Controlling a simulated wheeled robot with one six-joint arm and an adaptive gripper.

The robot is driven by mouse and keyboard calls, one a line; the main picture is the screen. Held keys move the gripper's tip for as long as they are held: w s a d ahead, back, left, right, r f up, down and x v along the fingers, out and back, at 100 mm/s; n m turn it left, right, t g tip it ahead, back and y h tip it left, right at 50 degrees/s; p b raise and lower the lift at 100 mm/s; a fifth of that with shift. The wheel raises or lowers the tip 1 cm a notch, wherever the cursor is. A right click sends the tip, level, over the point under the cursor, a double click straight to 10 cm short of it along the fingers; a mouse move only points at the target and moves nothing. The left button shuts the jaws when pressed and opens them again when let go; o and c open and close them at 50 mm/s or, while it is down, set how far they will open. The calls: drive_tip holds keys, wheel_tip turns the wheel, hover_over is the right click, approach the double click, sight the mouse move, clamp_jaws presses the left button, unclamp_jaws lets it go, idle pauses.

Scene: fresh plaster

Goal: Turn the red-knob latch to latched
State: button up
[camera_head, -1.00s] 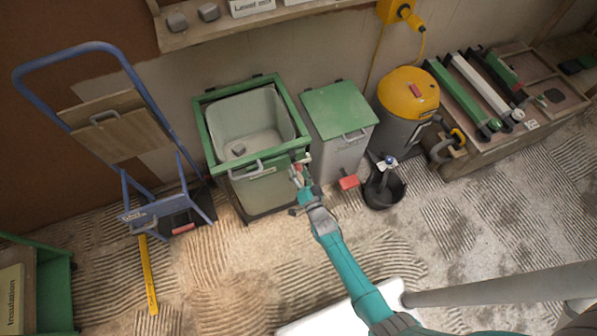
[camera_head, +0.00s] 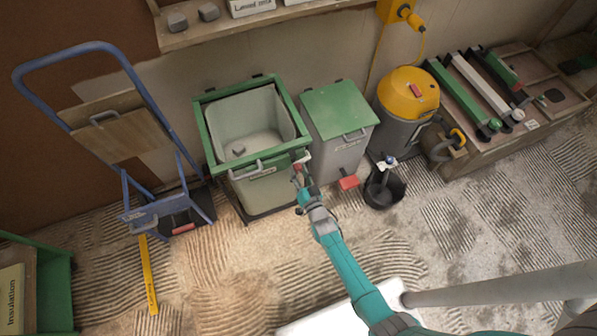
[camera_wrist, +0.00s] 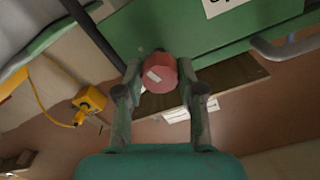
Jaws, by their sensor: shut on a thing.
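The red knob (camera_wrist: 160,73) of the latch shows in the wrist view between the two fingers of my gripper (camera_wrist: 160,85). The fingers are shut on it. A dark stem shows just behind the knob, against the green rim (camera_wrist: 135,30) of the bin. In the head view my gripper (camera_head: 299,172) is at the front right corner of the open green-rimmed bin (camera_head: 205,135). There the latch is mostly hidden by my gripper, so its angle is hard to tell.
A lidded green-topped bin (camera_head: 337,108) stands close on the right, with a red pedal (camera_head: 349,183). A blue hand truck (camera_head: 125,130) is at left. The ridged floor in front is mostly clear.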

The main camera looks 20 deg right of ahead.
drive_tip(key=n, duration=1.3)
drive_tip(key=shift+n, duration=0.4)
idle(0.4)
drive_tip(key=o, duration=1.1)
drive_tip(key=shift+o, duration=0.2)
drive_tip(key=s, duration=1.2)
